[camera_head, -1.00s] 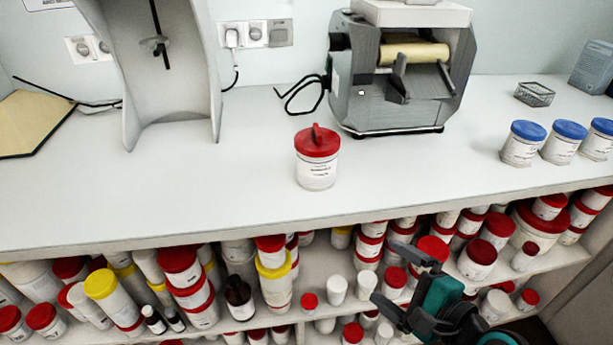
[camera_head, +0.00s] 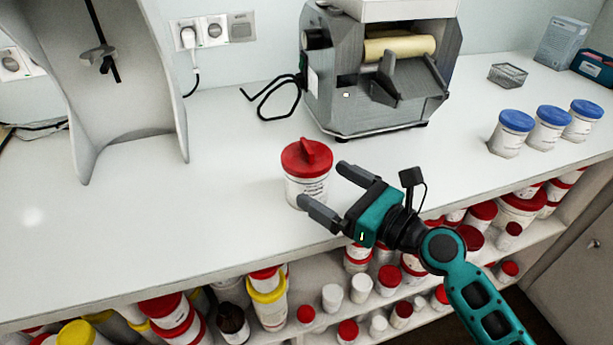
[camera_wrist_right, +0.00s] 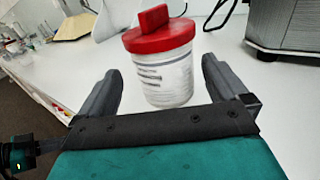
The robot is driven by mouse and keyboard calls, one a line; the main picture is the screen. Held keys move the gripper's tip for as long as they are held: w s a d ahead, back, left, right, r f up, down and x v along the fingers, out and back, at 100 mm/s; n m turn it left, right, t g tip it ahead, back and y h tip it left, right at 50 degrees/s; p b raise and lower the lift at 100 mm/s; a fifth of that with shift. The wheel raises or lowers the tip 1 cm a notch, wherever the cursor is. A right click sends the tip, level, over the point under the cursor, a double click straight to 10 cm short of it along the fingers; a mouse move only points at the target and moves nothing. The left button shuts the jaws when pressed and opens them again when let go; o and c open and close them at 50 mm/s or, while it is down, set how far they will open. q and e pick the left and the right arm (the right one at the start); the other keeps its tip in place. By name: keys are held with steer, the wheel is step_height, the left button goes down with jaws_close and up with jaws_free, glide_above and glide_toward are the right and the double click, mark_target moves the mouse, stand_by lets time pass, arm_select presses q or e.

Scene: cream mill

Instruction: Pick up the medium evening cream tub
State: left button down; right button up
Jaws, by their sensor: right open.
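One white tub with a red lid and a raised red handle (camera_head: 307,174) stands upright on the white counter, in front of the grey mill. Its label is too small to read. Three white tubs with blue lids stand at the right: a left one (camera_head: 511,134), a middle one (camera_head: 548,128) and a right one (camera_head: 582,120). My right gripper (camera_head: 322,190) is open and empty, its fingers pointing at the red-lidded tub from the right. In the right wrist view the tub (camera_wrist_right: 163,75) stands just ahead, between the lines of the open fingers (camera_wrist_right: 160,80). My left gripper is not in view.
The grey mill (camera_head: 375,75) with a cream roller stands behind the tub. A curved grey stand (camera_head: 140,90) is at the left, a wire basket (camera_head: 507,74) at the back right. Shelves below the counter edge hold many jars. The counter left of the tub is clear.

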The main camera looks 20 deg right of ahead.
mark_target(306, 171)
steer(key=shift+x, duration=3.1)
steer(key=shift+w+d, duration=0.1)
steer(key=shift+d, duration=0.05)
steer(key=c, duration=1.1)
